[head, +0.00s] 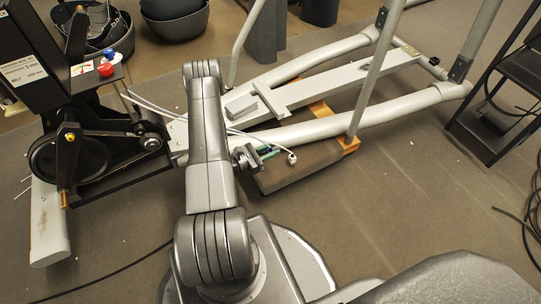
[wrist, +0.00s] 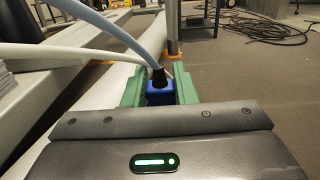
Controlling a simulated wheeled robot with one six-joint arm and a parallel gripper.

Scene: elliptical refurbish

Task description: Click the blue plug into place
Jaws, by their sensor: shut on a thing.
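The blue plug (wrist: 159,93) sits between the green fingers of my gripper (wrist: 160,83) in the wrist view. A black sleeve and a light blue-grey cable rise from the plug toward the upper left. My gripper is shut on the plug. In the head view my gripper (head: 269,152) is over the brown block beside the grey frame tube; the plug is too small to make out there. A blue round part (head: 108,53) and a red round part (head: 105,69) stand on the black machine (head: 95,90) at the left. No socket can be clearly told.
White cables run from the machine across the grey elliptical frame (head: 400,108); a loose white connector (head: 292,158) hangs near my gripper. The brown block (head: 300,168) lies under the frame. A black shelf (head: 500,105) and coiled cable (head: 531,215) are at the right. Open floor lies at front right.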

